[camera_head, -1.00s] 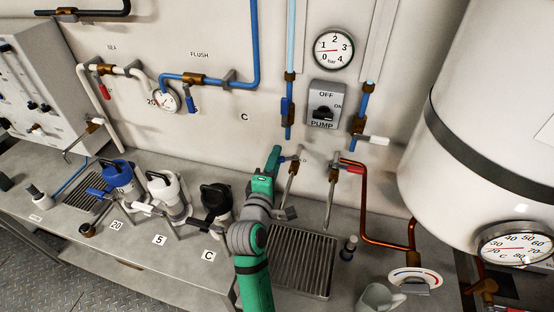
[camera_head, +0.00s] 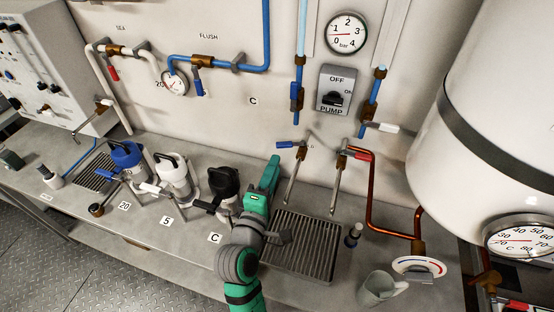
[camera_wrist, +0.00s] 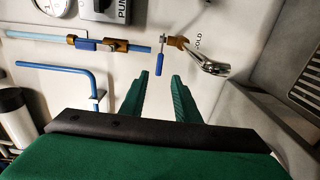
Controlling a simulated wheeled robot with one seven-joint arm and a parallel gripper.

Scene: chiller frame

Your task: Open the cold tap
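The cold tap (camera_head: 300,153) is on the wall beside a partly hidden label, with a blue lever (camera_head: 287,144) pointing left and a metal spout slanting down. In the wrist view the blue lever (camera_wrist: 159,69) hangs from the tap body, and the chrome spout (camera_wrist: 211,65) runs right. My gripper (camera_head: 275,160) is just below and left of the lever. In the wrist view my gripper's two green fingers (camera_wrist: 160,76) are apart and empty. The lever's end appears between the fingertips; I cannot tell whether it lies between them in depth.
A hot tap with a red lever (camera_head: 357,153) and copper pipe is close on the right. A drain grate (camera_head: 305,243) lies below. Several jugs, including a black one (camera_head: 223,187), stand left of my arm. A grey mug (camera_head: 380,288) and white tank (camera_head: 470,130) are right.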

